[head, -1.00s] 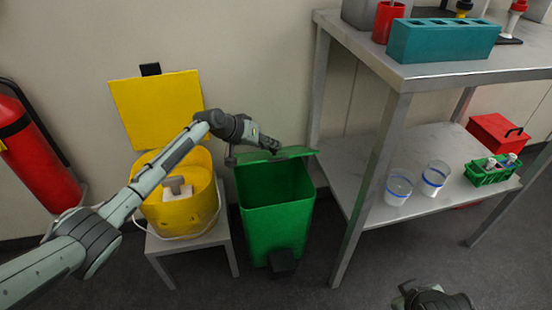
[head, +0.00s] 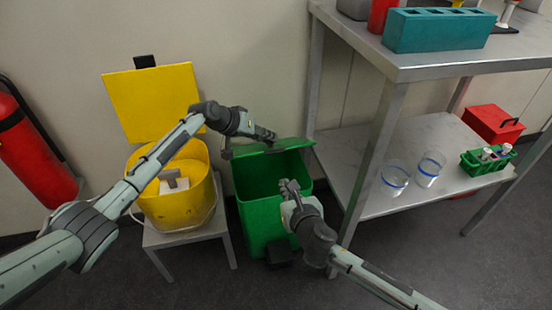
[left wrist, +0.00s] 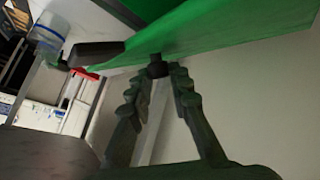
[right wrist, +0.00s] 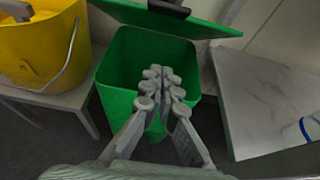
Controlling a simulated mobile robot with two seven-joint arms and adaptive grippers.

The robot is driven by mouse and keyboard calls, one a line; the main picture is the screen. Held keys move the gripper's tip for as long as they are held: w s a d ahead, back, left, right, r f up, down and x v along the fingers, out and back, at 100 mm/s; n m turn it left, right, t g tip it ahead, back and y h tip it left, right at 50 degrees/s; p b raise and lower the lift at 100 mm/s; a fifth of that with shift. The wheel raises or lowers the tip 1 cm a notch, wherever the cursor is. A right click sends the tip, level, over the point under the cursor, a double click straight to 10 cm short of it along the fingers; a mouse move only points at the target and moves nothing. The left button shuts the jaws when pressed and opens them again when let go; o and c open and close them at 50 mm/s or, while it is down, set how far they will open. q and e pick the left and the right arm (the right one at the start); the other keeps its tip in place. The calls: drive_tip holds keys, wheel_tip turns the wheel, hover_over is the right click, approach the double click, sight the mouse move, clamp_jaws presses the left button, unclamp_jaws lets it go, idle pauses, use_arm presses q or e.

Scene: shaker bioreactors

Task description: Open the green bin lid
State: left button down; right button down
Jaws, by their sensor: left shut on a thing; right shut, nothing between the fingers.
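The green bin (head: 262,215) stands on the floor between the yellow bucket and the metal shelf. Its green lid (head: 297,144) is raised at the back and the dark inside shows. My left gripper (head: 268,136) is at the lid's upper edge. In the left wrist view my left gripper (left wrist: 157,76) is shut on a small dark part at the edge of the lid (left wrist: 220,28). My right gripper (head: 289,187) is shut and empty, in front of the bin's opening. The right wrist view shows its closed fingers (right wrist: 163,80) over the bin (right wrist: 120,75), below the raised lid (right wrist: 150,15).
The yellow bucket (head: 180,207), with its yellow lid (head: 152,100) up, stands on a small stool left of the bin. The metal shelf (head: 350,150) is close on the right, with beakers (head: 395,178) on its lower board. A red extinguisher (head: 32,160) is far left.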

sight(275, 153)
drive_tip(key=w+a, duration=0.3)
drive_tip(key=w, duration=0.7)
drive_tip(key=shift+a, duration=0.2)
drive_tip(key=shift+w, duration=0.1)
drive_tip(key=shift+w+r, duration=0.4)
drive_tip(key=shift+r, duration=0.25)
use_arm(q)
drive_tip(key=shift+f, duration=0.1)
use_arm(e)
drive_tip(key=shift+a+r, duration=0.1)
drive_tip(key=shift+w, duration=0.1)
use_arm(q)
drive_tip(key=c, duration=1.4)
unclamp_jaws()
drive_tip(key=shift+s, duration=0.1)
drive_tip(key=shift+o, duration=0.2)
